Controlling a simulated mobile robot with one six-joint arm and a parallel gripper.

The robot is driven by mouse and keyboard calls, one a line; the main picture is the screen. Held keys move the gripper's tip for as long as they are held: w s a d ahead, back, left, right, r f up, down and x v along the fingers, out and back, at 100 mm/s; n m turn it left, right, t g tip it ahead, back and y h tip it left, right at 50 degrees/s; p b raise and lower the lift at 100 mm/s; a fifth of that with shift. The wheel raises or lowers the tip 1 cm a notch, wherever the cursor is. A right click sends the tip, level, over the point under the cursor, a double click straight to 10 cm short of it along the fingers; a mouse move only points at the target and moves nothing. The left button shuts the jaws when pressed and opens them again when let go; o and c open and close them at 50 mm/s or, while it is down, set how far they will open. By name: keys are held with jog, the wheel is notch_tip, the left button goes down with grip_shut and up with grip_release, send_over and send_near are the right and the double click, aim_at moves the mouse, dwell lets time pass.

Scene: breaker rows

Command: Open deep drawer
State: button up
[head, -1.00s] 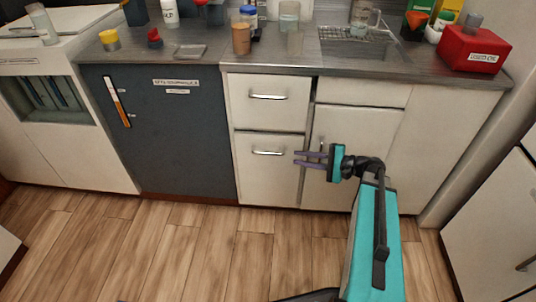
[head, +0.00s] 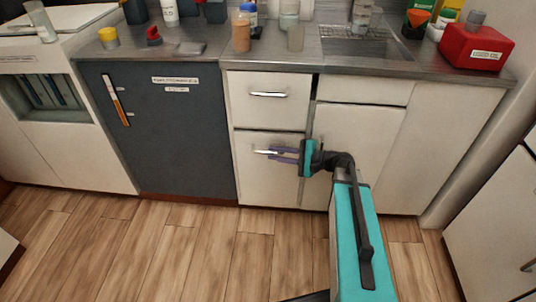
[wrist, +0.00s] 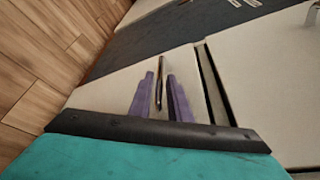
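The deep drawer (head: 264,183) is the lower cream front in the cabinet's left column, and it looks closed. Its horizontal metal handle (head: 262,152) is partly covered by my fingers in the head view. My gripper (head: 271,154) is in front of this drawer, coming from the right. In the wrist view the two purple fingers of my gripper (wrist: 160,75) are apart, with the handle (wrist: 161,82) between them. Gaps show on both sides of the handle, so the fingers do not appear to grip it.
An upper drawer (head: 266,112) with its own handle sits above. A cream cupboard door (head: 358,145) is to the right and a dark blue appliance front (head: 172,135) to the left. Bottles and a red box (head: 477,48) stand on the worktop. The wooden floor (head: 200,250) in front is clear.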

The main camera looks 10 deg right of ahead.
aim_at(271, 153)
jog(key=shift+x, duration=1.65)
grip_shut()
jog(key=shift+a, duration=0.15)
jog(key=shift+s, duration=0.1)
